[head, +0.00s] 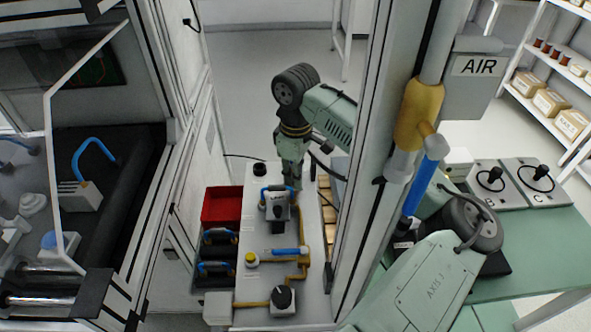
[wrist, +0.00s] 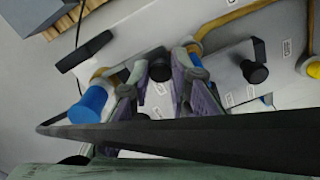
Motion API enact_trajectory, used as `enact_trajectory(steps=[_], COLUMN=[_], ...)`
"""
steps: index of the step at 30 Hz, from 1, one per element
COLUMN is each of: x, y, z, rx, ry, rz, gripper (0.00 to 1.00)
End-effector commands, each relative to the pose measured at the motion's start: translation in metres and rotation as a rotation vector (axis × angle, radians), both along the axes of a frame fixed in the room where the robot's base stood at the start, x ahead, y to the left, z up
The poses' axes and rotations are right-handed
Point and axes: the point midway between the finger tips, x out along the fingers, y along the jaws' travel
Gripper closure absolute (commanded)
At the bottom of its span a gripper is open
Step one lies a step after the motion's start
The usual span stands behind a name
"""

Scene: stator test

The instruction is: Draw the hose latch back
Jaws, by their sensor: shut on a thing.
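My gripper (wrist: 165,78) reaches down onto a pale panel (wrist: 223,94); its two fingers stand on either side of a small black knob (wrist: 158,70), which I take to be the hose latch's. The fingers look closed around it, but the contact is partly hidden. A blue cylinder (wrist: 88,103) with a brass-coloured fitting lies left of the fingers in the wrist view. In the head view my gripper (head: 290,182) is at the far part of the panel (head: 245,285), just behind a grey block with a black knob (head: 277,212). The latch is hidden there by the gripper.
A black lever knob (wrist: 255,68) stands close to the right of the fingers. A blue hose piece (head: 290,252), a yellow button (head: 251,260) and a round black knob (head: 282,298) lie nearer on the panel. A red bin (head: 221,207) is at left; a frame post (head: 365,150) at right.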

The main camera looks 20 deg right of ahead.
Motion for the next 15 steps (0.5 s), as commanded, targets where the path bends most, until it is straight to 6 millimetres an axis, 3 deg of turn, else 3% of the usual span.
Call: enact_trajectory(steps=[5,6,9,15], x=[-0.0040,-0.0042,-0.0040,-0.0032], y=[0.0018,0.0018,0.0018,0.0011], z=[-0.0006,-0.0007,-0.0007,-0.0004], rx=[0.002,0.002,0.001,0.002], ry=[0.015,0.015,0.014,0.012], rz=[0.007,0.007,0.007,0.005], gripper=[1.00,0.82,0.75,0.73])
